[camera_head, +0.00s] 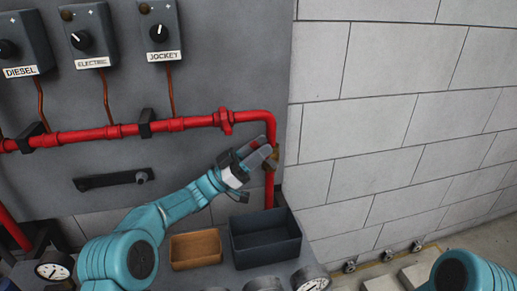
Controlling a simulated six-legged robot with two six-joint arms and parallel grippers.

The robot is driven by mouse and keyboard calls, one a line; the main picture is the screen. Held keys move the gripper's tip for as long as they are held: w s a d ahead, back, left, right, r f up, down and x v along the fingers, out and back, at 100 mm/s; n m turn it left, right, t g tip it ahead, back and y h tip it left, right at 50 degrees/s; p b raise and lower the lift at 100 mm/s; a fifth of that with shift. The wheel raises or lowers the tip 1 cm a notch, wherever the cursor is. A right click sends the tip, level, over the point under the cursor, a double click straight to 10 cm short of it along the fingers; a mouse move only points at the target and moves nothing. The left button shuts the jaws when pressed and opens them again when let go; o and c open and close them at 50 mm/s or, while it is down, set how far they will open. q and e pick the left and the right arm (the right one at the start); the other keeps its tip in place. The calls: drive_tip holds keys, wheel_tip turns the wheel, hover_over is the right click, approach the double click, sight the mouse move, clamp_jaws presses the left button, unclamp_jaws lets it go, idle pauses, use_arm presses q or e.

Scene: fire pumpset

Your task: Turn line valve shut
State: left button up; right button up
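A red pipe (95,134) runs along the dark panel and bends down at its right end. A small brass-coloured fitting (274,158), seemingly the line valve, shows on the vertical stretch of the pipe. My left gripper (266,147) is at this fitting, its two grey fingers pointing right at the pipe. The fingers and hand cover most of the fitting, so its handle and its angle are hidden. I cannot tell whether the fingers touch or grip it. Only a teal part of my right arm shows at the bottom right; its gripper is out of view.
Control boxes marked DIESEL (22,45), ELECTRIC (88,35) and JOCKEY (160,30) hang above the pipe. A black bar (112,179) sits below it. Gauges (310,279) line the front.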

use_arm(q)
drive_tip(key=b+v, duration=0.2)
drive_tip(key=v, duration=1.4)
drive_tip(key=shift+a, duration=0.2)
drive_tip(key=shift+s, duration=0.1)
drive_tip(key=shift+c, duration=0.3)
